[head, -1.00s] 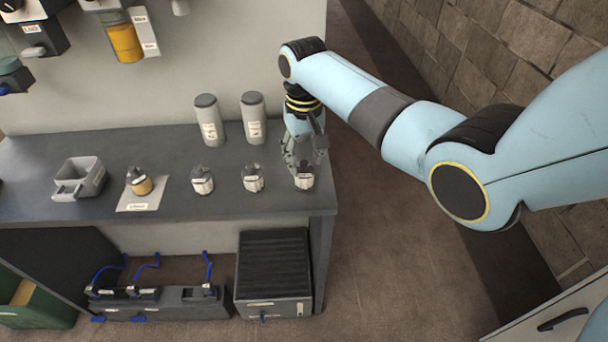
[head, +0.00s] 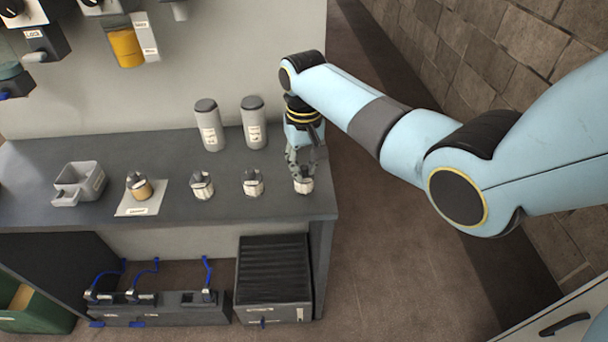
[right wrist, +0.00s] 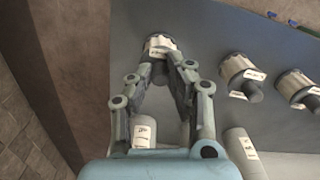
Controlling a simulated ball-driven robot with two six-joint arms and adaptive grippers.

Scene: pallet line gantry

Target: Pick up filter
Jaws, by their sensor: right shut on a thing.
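Several small white filters with dark grey tops stand in a row on the dark bench. The rightmost filter (head: 303,185) is at the bench's right end, and my right gripper (head: 301,170) comes down on it from above. In the right wrist view the fingers (right wrist: 160,68) are shut on this filter's dark top, and its white labelled body (right wrist: 160,43) shows beyond them. I cannot tell whether it is lifted off the bench. Two other filters, the middle one (head: 253,182) and the left one (head: 202,184), stand apart from the gripper. My left gripper is not in view.
A yellowish filter (head: 140,187) stands on a labelled white card (head: 133,210). A grey open bin (head: 92,181) is at the left. Two grey canisters (head: 208,126) (head: 254,122) stand behind the filters. The bench (head: 180,216) ends just right of my gripper.

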